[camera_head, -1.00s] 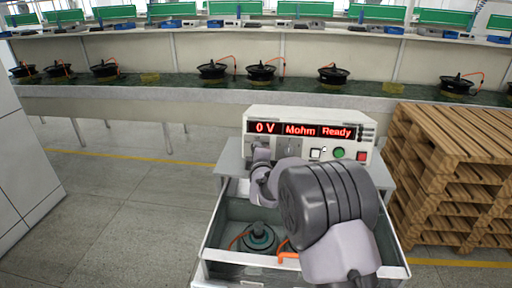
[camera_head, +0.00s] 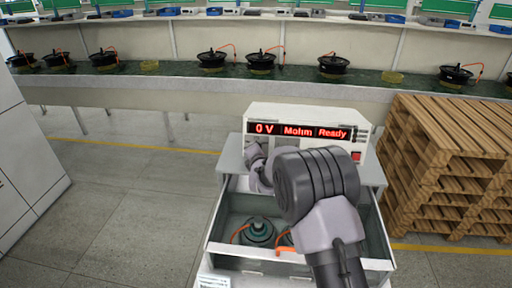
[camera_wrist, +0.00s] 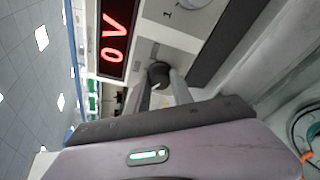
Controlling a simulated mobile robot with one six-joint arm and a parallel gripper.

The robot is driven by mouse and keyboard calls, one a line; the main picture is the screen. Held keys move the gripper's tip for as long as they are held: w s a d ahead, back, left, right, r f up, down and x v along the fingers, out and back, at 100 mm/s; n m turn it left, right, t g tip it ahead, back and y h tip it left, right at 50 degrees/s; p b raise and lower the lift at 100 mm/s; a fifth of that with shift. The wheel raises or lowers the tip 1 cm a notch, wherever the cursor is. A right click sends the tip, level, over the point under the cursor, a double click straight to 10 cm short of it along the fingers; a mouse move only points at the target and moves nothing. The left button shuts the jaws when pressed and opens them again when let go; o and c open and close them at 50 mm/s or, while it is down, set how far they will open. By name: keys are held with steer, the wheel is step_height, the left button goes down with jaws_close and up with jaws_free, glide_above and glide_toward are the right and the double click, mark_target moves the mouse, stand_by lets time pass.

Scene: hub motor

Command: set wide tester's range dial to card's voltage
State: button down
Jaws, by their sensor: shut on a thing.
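The wide tester (camera_head: 300,115) stands on a grey cabinet, its red display reading "0 V", "Mohm" and "Ready". In the wrist view its "0 V" display (camera_wrist: 115,38) shows sideways. My gripper (camera_wrist: 168,84) is shut on a dark round dial (camera_wrist: 158,72) on the tester's front panel, below the voltage display. A small light mark shows on the dial. In the head view my arm covers the dial, the gripper's fingertips and much of the lower panel. I cannot make out a card's voltage in any view.
Below the tester an open drawer (camera_head: 216,243) holds a dark motor part (camera_head: 257,231) with orange cable. Stacked wooden pallets (camera_head: 445,150) stand close on the right. A long bench with several hub motors runs behind. The floor at left is clear.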

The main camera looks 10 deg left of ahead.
stand_by(0.4)
steer(key=c, duration=1.1)
jaws_free()
steer(key=p+v, duration=0.1)
steer(key=v, duration=1.6)
steer(key=shift+s+d+r+p, duration=0.1)
steer(key=shift+s+p, duration=0.1)
steer(key=shift+p, duration=0.2)
